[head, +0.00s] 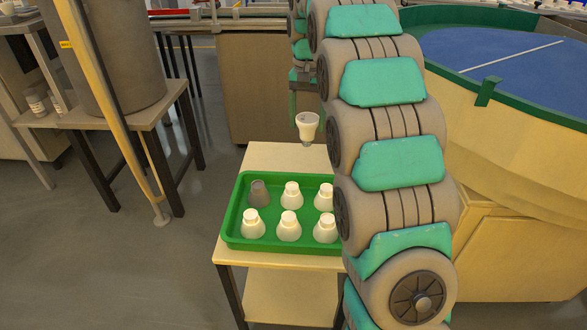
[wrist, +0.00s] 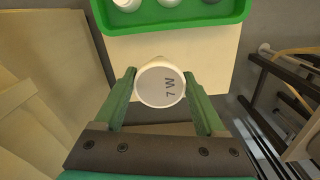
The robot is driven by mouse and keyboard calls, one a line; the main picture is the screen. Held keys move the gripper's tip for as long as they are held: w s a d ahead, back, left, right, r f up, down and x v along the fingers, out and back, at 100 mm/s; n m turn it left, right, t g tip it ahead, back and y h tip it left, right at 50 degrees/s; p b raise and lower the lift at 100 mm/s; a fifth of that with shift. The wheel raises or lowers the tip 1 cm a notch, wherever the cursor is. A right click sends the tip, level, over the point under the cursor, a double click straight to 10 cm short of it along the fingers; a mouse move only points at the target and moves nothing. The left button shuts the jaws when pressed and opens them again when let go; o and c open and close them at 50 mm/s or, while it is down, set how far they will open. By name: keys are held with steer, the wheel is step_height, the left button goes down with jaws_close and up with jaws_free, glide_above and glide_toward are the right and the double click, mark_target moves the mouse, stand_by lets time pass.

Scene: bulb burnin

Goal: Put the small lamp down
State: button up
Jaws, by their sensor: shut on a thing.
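A small white lamp (head: 307,120) hangs in the air near the back edge of the pale table in the head view, wide end up and narrow end down. My gripper (wrist: 160,98) is shut on the lamp, one green finger on each side.
The pale table top (head: 285,155) is bare behind the tray; this bare part also shows in the wrist view (wrist: 205,60). A large round blue-topped table (head: 520,60) stands at the right. A stand with a grey drum (head: 110,60) is at the left.

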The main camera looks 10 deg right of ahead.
step_height(320, 180, down, 10)
steer(key=shift+s+r, duration=0.1)
steer(key=shift+r, duration=0.05)
stand_by(0.4)
steer(key=o, duration=1.3)
steer(key=shift+o, duration=0.2)
step_height(320, 180, up, 11)
steer(key=shift+f, duration=0.15)
steer(key=shift+r, duration=0.65)
